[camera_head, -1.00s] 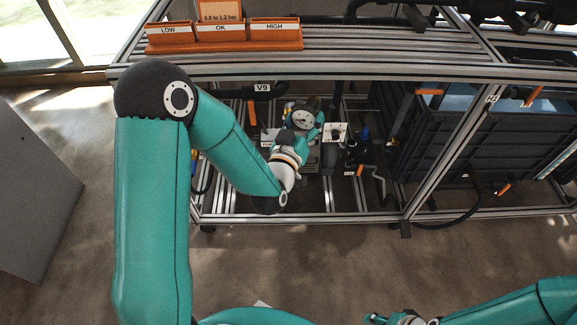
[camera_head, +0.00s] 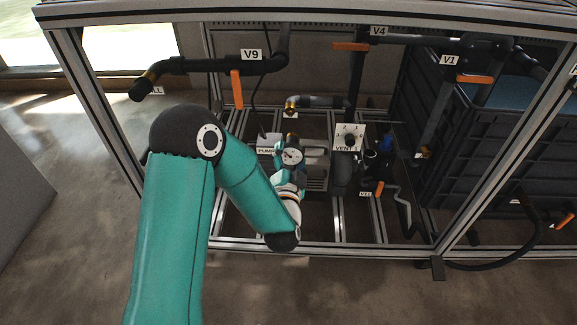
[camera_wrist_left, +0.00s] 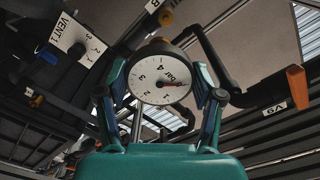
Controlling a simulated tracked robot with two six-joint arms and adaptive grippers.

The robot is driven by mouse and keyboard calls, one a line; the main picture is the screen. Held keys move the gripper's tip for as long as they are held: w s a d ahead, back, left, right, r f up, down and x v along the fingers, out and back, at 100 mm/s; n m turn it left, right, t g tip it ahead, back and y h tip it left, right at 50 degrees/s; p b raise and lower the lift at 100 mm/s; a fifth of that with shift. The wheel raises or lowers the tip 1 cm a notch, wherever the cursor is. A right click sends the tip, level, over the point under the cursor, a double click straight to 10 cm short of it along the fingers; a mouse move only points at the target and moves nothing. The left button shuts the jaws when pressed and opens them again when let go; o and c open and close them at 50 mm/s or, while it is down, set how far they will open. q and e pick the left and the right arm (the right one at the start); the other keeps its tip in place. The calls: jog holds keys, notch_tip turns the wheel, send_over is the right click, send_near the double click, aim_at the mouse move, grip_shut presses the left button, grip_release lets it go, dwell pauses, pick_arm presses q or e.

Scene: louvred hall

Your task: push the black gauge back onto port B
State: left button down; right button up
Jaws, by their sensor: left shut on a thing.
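The black gauge (camera_head: 291,157) has a black rim and a white dial, and sits inside the frame beside the pump. In the left wrist view the gauge (camera_wrist_left: 160,80) faces me with its red needle, numbers and "bar" mark, upside down. My left gripper (camera_head: 289,168) is shut on it, one finger at each side of the rim in the wrist view. What is behind the gauge is hidden, so I cannot tell whether it touches a port. My right gripper is out of view.
A white VENT panel (camera_head: 349,137) with a knob stands right of the gauge. A brass-ended pipe (camera_head: 318,102) is above it. Black V9 pipework with an orange lever (camera_head: 237,88) hangs at upper left. A dark crate (camera_head: 477,150) fills the right side. Aluminium rails surround the bay.

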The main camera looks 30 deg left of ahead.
aim_at(288, 137)
pick_arm(q)
jog(key=shift+w+a, duration=0.3)
jog(key=shift+a, duration=0.15)
jog(key=x, duration=0.2)
jog(key=p+x, duration=0.1)
jog(key=x, duration=0.1)
jog(key=shift+w+a, duration=0.2)
jog(key=shift+a, duration=0.3)
jog(key=shift+x, duration=1)
jog(key=shift+w+a+r, duration=0.1)
jog(key=shift+w+a, duration=0.1)
jog(key=shift+s+d+b, duration=0.1)
jog(key=shift+s+b, duration=0.05)
jog(key=shift+b, duration=0.15)
jog(key=x, duration=0.3)
jog(key=shift+s, duration=0.1)
